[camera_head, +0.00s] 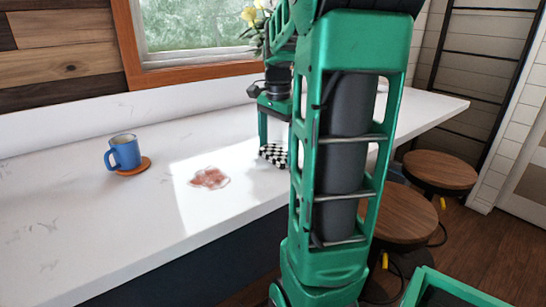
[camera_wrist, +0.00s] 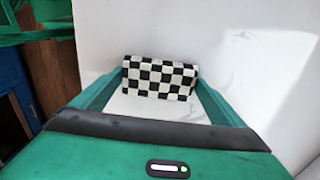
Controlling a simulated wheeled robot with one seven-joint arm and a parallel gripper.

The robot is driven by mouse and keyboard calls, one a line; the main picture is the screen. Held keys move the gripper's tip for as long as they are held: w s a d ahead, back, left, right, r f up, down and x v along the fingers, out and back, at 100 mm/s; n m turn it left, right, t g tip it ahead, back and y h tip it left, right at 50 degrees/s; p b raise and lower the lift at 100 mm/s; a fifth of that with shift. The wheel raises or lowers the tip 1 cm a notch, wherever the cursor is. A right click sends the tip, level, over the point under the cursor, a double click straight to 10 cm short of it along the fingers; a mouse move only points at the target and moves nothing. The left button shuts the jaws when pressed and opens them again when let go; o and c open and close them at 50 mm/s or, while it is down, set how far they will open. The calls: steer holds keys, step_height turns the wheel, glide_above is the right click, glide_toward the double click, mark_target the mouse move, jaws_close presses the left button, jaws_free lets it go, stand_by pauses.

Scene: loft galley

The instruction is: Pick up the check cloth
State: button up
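The check cloth (camera_head: 273,155) is a black-and-white chequered folded bundle at the counter's front edge, beside my arm in the head view. In the wrist view the cloth (camera_wrist: 158,78) lies across the space between my two fingertips. My gripper (camera_head: 275,136) points down at the cloth from above, partly hidden behind my arm. In the wrist view my gripper (camera_wrist: 160,75) has its fingers wide apart, one at each end of the cloth. Bare counter shows between the cloth and the palm. Whether the fingers touch the cloth is unclear.
The white counter (camera_head: 110,225) holds a blue mug (camera_head: 123,152) on an orange-brown coaster (camera_head: 136,167) and a reddish stain (camera_head: 209,178). Yellow flowers (camera_head: 250,15) stand by the window. Wooden stools (camera_head: 400,215) are at the right. The counter's middle is mostly clear.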

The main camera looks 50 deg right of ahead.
mark_target(276, 151)
steer(key=shift+r, duration=0.1)
steer(key=shift+c, duration=0.4)
step_height(276, 151, up, 4)
steer(key=shift+w+r, duration=0.1)
steer(key=s+a+r, duration=0.1)
steer(key=a+r, duration=0.5)
steer(key=a, duration=0.5)
steer(key=shift+a+r, duration=0.35)
steer(key=shift+s, duration=0.1)
